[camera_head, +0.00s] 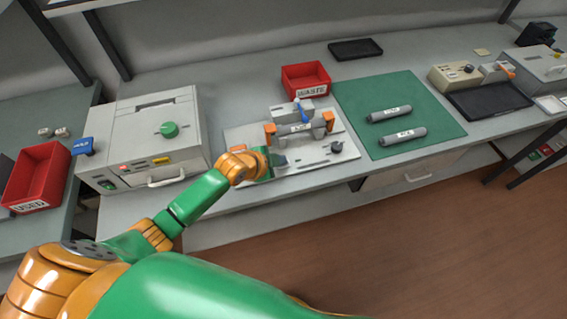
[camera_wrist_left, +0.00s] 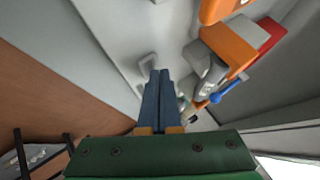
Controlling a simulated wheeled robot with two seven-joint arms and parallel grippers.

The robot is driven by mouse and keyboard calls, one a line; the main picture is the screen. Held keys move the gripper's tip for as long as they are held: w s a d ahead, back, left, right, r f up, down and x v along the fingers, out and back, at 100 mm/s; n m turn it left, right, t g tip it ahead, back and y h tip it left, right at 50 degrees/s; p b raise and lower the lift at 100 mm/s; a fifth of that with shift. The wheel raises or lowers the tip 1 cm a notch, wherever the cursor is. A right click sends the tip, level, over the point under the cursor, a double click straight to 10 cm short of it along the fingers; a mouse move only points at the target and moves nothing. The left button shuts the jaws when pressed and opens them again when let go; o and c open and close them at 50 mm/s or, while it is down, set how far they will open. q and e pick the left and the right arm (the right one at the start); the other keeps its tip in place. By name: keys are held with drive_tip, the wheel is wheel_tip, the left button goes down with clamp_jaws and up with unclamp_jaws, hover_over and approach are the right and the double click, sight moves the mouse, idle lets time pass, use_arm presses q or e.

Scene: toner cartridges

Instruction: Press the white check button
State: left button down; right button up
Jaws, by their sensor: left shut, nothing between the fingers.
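I cannot make out the white check button for certain in either view. A pale fixture plate (camera_head: 312,160) lies on the bench, carrying a clamp with orange blocks (camera_head: 328,121), a grey cartridge (camera_head: 300,129) and a blue lever (camera_head: 303,112). My left gripper (camera_head: 281,160) is over the plate's front left part, in front of the clamp. In the left wrist view its dark blue fingers (camera_wrist_left: 160,74) are together and empty, pointing at the pale plate. An orange block (camera_wrist_left: 228,44) and the blue lever (camera_wrist_left: 229,90) are to their right. I cannot tell whether the fingertips touch the plate.
A grey machine (camera_head: 155,130) with a green knob stands left of the fixture. A red WASTE bin (camera_head: 306,78) is behind it. A green mat (camera_head: 435,108) with two grey cartridges lies to the right. A black knob (camera_head: 337,147) stands on the plate's right.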

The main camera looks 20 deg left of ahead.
use_arm(q)
drive_tip(key=shift+f, duration=0.3)
idle(0.5)
drive_tip(key=shift+r+p, duration=0.75)
drive_tip(key=shift+r, duration=0.05)
wheel_tip(320, 180, up, 5)
drive_tip(key=p, duration=0.5)
drive_tip(key=shift+r+p, duration=0.15)
drive_tip(key=shift+p, duration=0.15)
